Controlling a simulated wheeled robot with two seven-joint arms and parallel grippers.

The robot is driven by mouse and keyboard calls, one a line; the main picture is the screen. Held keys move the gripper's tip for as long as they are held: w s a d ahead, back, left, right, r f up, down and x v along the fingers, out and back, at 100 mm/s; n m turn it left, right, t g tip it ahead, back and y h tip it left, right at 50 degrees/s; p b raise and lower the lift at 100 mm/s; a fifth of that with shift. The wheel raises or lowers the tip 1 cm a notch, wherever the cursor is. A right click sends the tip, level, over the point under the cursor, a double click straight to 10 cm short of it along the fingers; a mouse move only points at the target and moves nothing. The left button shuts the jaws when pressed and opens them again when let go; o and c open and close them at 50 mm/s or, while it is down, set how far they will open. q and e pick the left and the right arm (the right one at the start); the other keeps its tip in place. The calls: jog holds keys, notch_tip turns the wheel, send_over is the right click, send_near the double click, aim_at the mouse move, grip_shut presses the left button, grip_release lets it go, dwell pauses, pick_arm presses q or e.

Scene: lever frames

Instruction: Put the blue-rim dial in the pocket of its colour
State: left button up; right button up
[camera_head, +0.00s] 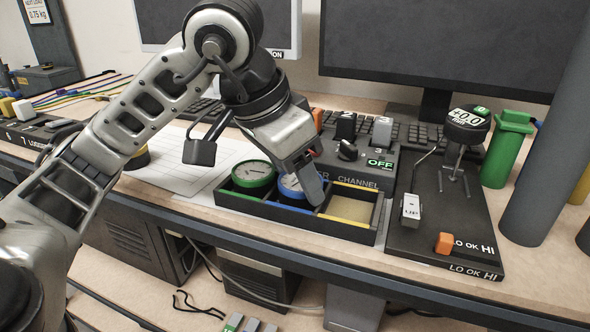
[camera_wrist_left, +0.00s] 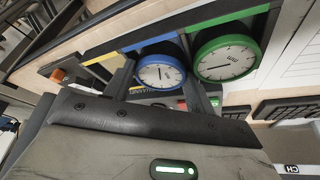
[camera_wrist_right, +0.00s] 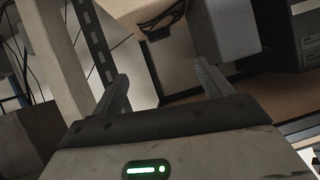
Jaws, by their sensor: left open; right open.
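The blue-rim dial (camera_head: 290,187) has a white face and lies in the middle pocket of the black tray (camera_head: 345,229), by the blue strip (camera_head: 287,207). It also shows in the left wrist view (camera_wrist_left: 160,73). My left gripper (camera_head: 303,184) is over it, open, with a finger on either side of it; I cannot tell whether they touch. The green-rim dial (camera_head: 252,175) lies in the pocket to the left, by the green strip. The yellow pocket (camera_head: 350,208) at the right is empty. My right gripper (camera_wrist_right: 163,85) is open and empty, seen only in its wrist view.
A panel with a lever (camera_head: 411,208) and an orange block (camera_head: 445,242) stands right of the tray. A switch box (camera_head: 350,150) is behind it. A yellow-edged round thing (camera_head: 139,159) shows partly behind my left arm. White paper (camera_head: 180,172) lies left.

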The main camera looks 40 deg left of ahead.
pick_arm(q)
jog(key=shift+s+r+p, duration=0.15)
jog(key=shift+r+p, duration=0.15)
jog(key=p+v, duration=0.3)
jog(key=v, duration=0.8)
jog(key=shift+r, duration=0.35)
pick_arm(e)
jog(key=shift+s+d+r+g, duration=0.15)
jog(key=shift+r+g, duration=0.15)
jog(key=shift+r, duration=0.45)
jog(key=shift+r, duration=0.15)
